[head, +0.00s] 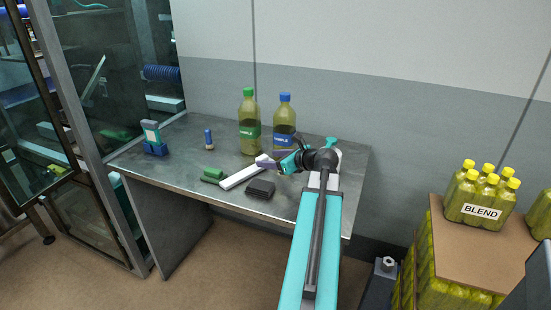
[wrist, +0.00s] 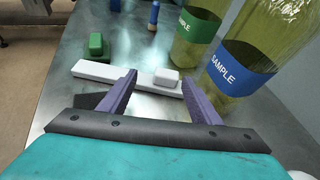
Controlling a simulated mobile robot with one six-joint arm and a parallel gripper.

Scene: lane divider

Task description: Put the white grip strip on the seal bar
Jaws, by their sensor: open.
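A long white bar, which looks like the seal bar (head: 239,178), lies on the metal table; it also shows in the wrist view (wrist: 95,70). A small white rounded block, which looks like the white grip strip (wrist: 166,77), appears to rest on top of the bar's right end in the wrist view. I cannot make it out in the head view, where my gripper is close by. My gripper (head: 265,162) is open, with purple fingers. In the wrist view its fingertips (wrist: 159,80) appear on either side of the white block, with a gap at each side.
A green block (head: 212,174) and a black block (head: 260,189) lie beside the bar. A green-labelled bottle (head: 249,130) and a blue-labelled bottle (head: 284,115) stand behind, close to my gripper. The table's left front is clear.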

